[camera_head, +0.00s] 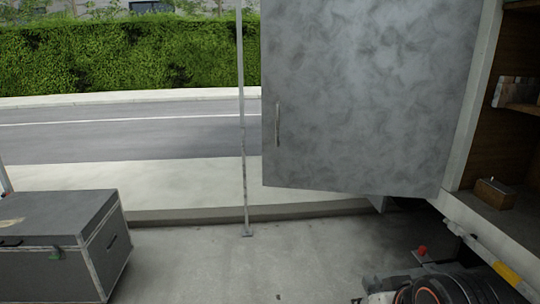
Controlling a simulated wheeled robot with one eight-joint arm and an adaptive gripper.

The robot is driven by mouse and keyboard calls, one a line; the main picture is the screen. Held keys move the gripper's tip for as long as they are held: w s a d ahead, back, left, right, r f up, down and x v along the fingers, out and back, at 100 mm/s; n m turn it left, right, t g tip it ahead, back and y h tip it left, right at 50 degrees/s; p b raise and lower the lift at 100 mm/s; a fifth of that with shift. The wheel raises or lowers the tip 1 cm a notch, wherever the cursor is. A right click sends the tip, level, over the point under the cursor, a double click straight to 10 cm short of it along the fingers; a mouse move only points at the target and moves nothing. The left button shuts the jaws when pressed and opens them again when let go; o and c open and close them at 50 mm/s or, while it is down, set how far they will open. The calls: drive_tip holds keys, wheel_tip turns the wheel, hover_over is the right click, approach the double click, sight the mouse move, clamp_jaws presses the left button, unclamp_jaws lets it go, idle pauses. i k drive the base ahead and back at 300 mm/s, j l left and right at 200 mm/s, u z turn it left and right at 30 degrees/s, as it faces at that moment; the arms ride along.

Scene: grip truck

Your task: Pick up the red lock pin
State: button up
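A small red piece (422,251), which looks like the red lock pin, shows at the lower right, below the truck's edge and against dark shadow. It is too small to tell its exact shape or what it sits in. Black and grey parts with orange rings, which look like my arm, fill the bottom right just below it. No gripper fingers can be made out, so my gripper is not seen and its hold is hidden.
A large grey metal door (360,90) hangs open at centre right. The truck's wooden interior (490,165) holds a small brown box (495,193). A grey case (55,245) stands at left; a thin pole (243,150) stands mid-view.

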sight(422, 250)
drive_tip(key=z, duration=1.05)
drive_tip(key=i+z, duration=0.15)
drive_tip(key=i, duration=0.55)
drive_tip(key=i+j+z, duration=0.15)
drive_tip(key=i, duration=0.55)
